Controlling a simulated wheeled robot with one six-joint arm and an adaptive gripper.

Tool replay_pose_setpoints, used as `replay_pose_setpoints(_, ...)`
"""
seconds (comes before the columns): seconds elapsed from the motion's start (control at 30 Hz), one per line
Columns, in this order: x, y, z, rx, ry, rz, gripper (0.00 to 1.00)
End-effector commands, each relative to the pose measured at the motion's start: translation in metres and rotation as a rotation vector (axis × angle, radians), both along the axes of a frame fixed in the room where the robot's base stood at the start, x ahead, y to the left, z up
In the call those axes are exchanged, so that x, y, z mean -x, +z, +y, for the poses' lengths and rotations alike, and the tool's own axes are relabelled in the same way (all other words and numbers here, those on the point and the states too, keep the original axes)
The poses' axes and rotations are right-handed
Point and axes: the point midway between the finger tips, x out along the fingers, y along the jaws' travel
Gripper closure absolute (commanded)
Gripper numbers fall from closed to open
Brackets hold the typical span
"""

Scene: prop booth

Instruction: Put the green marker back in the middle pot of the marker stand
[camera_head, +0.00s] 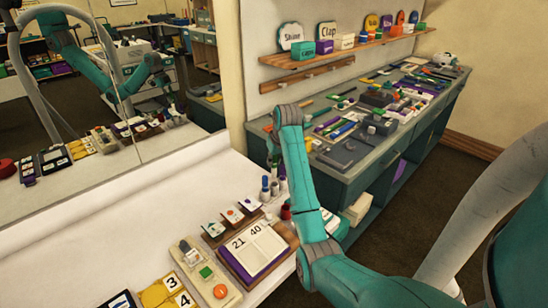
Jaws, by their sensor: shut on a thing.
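My gripper (274,164) is small and partly covered by my own forearm. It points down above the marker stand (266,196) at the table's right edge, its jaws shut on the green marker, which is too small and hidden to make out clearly. The stand shows as small upright shapes with blue and pale tops, partly behind my arm. I cannot tell its middle pot apart from the others, nor how far the marker is from it.
A mirror (90,90) stands at the left. A cluttered bench (350,150) is behind my arm.

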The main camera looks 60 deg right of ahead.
Motion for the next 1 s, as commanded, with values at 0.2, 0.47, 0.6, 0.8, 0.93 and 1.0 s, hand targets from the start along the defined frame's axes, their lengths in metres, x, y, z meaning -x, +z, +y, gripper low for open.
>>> replay_pose_setpoints(0.2, 0.000, -0.019, 0.000, -0.001, 0.000, 0.001, 1.00)
replay_pose_setpoints(0.47, 0.000, -0.041, 0.000, -0.001, 0.000, 0.001, 1.00)
replay_pose_setpoints(0.6, 0.000, -0.051, 0.000, -0.001, 0.000, 0.001, 1.00)
replay_pose_setpoints(0.8, 0.000, -0.059, 0.000, 0.000, 0.000, 0.000, 1.00)
replay_pose_setpoints(0.93, 0.000, -0.061, 0.000, 0.001, 0.000, -0.001, 1.00)
replay_pose_setpoints(1.0, 0.000, -0.061, 0.000, 0.001, 0.000, -0.001, 1.00)
